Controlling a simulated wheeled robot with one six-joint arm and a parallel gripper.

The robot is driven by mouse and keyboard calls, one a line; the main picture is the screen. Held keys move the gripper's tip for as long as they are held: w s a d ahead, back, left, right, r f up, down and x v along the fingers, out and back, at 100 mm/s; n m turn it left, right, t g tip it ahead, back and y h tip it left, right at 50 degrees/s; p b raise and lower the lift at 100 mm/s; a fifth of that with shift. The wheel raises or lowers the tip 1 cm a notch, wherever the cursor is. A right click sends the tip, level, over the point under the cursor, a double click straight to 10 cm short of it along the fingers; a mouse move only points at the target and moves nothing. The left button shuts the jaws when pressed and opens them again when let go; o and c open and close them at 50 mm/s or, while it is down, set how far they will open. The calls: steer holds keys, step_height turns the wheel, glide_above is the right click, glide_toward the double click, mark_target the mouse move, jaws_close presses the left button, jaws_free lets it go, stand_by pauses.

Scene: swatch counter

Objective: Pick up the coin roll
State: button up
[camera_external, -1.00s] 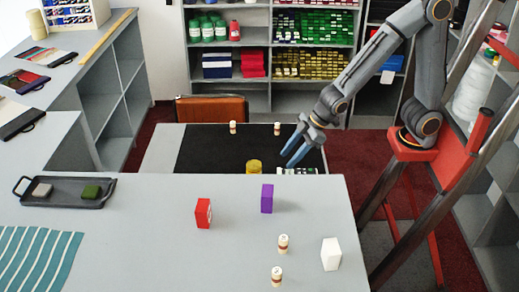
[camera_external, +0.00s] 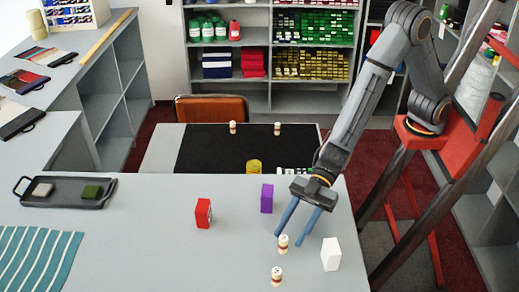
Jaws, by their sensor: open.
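Small cream cylinders with dark reddish bands look like coin rolls. One banded roll (camera_external: 283,244) stands upright on the near grey counter (camera_external: 150,235), and another banded roll (camera_external: 277,277) stands closer to the camera. Two similar cylinders, a left one (camera_external: 233,127) and a right one (camera_external: 277,129), stand on the farther dark surface. My gripper (camera_external: 291,241) is open, with its blue fingers pointing down over the counter. The fingertips are at the nearer-to-arm roll, one by its left side and one to its right. I cannot tell how high they are or whether they touch it.
A white block (camera_external: 331,254) stands right of my fingers. A purple block (camera_external: 267,198) and a red box (camera_external: 203,213) stand to the left. A yellow cylinder (camera_external: 254,167) is behind the counter's far edge. A dark tray (camera_external: 65,191) lies far left.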

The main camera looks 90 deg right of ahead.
mark_target(281, 244)
steer(key=shift+p+x, duration=0.3)
steer(key=shift+x, duration=0.9)
steer(key=p+x, duration=0.1)
steer(key=x, duration=0.2)
steer(key=shift+w+a+r+p, duration=0.1)
steer(key=shift+w+r+p, duration=0.05)
steer(key=shift+w+p, duration=0.3)
steer(key=shift+w+a+f, duration=0.3)
steer(key=shift+w+a, duration=0.05)
steer(key=shift+a, duration=0.2)
jaws_close()
